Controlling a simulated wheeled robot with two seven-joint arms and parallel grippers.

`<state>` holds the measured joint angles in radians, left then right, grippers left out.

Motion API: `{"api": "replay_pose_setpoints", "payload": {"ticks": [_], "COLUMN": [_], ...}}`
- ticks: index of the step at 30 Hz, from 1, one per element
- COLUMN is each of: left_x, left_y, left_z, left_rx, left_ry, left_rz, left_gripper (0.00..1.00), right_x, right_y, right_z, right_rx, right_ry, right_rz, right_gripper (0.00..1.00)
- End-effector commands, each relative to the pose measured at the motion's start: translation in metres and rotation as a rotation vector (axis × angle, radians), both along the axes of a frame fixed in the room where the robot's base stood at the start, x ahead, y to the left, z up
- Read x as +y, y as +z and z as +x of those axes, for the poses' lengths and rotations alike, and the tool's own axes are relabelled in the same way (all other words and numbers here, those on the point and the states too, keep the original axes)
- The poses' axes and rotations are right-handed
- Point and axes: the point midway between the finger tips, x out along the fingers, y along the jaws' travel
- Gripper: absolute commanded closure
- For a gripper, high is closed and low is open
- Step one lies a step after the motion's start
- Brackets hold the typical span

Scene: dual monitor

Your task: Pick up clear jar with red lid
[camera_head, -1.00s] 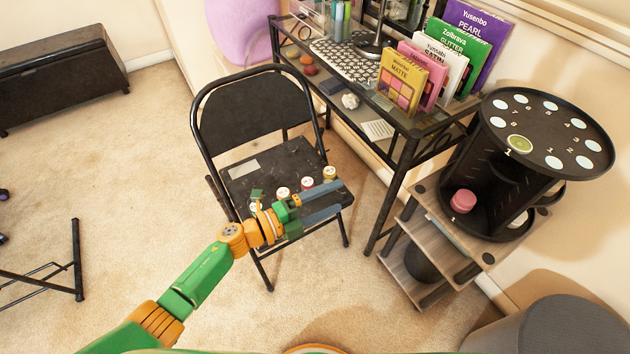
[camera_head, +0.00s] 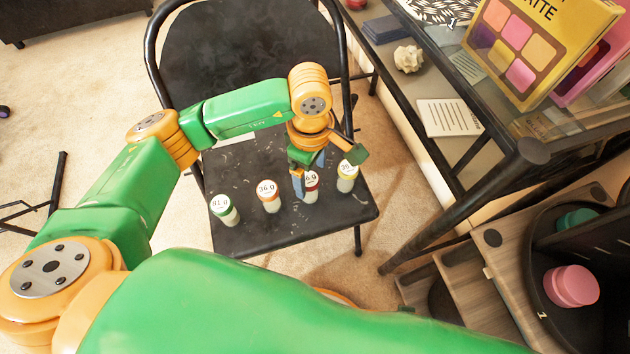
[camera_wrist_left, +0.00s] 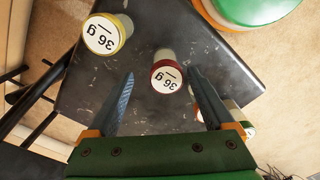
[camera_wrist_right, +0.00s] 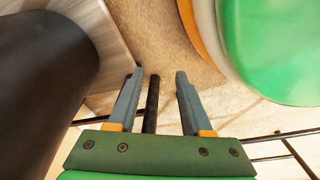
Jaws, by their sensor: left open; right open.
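The clear jar with a red-rimmed lid (camera_head: 311,188) and a white top label stands upright on the black chair seat (camera_head: 245,238). In the left wrist view its lid (camera_wrist_left: 165,77) shows in the space between the fingertips. My left gripper (camera_head: 308,180) is open, above and close to that jar, and partly hides it in the head view. I cannot tell how far down the fingers reach. My right gripper (camera_wrist_right: 159,74) is open and empty over the floor in its wrist view; it does not show in the head view.
A yellow-lidded jar (camera_head: 347,176) stands right of the red one; an orange-lidded jar (camera_head: 269,196) and a green-lidded jar (camera_head: 224,209) stand left. The chair backrest (camera_head: 245,60) rises behind. A desk (camera_head: 455,205) and a shelf unit (camera_head: 470,275) stand at the right.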

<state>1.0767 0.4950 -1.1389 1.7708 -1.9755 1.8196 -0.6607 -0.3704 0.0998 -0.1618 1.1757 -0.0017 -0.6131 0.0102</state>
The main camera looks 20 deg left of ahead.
Motion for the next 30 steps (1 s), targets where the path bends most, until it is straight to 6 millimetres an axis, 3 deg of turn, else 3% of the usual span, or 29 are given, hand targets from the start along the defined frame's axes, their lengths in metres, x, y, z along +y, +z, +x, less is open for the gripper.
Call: {"api": "replay_pose_setpoints", "payload": {"ticks": [7, 16, 25, 30], "left_x": [0.001, 0.001, 0.001, 0.001], "left_y": [-0.049, -0.055, -0.055, -0.055], "left_z": [-0.007, -0.006, -0.006, -0.006], "left_rx": [0.006, 0.003, 0.004, 0.004], "left_ry": [0.003, 0.002, 0.003, 0.003], "left_rz": [-0.003, -0.004, -0.005, -0.005], "left_gripper": [0.14, 0.16, 0.97, 1.00], "right_x": [0.008, 0.009, 0.009, 0.009], "right_y": [0.002, 0.007, 0.007, 0.007], "right_z": [0.011, 0.015, 0.015, 0.016], "right_rx": [-0.007, -0.008, -0.009, -0.009], "right_ry": [-0.001, -0.002, -0.002, -0.002], "right_rz": [0.012, 0.013, 0.012, 0.012], "right_gripper": [0.50, 0.50, 0.50, 0.50]}}
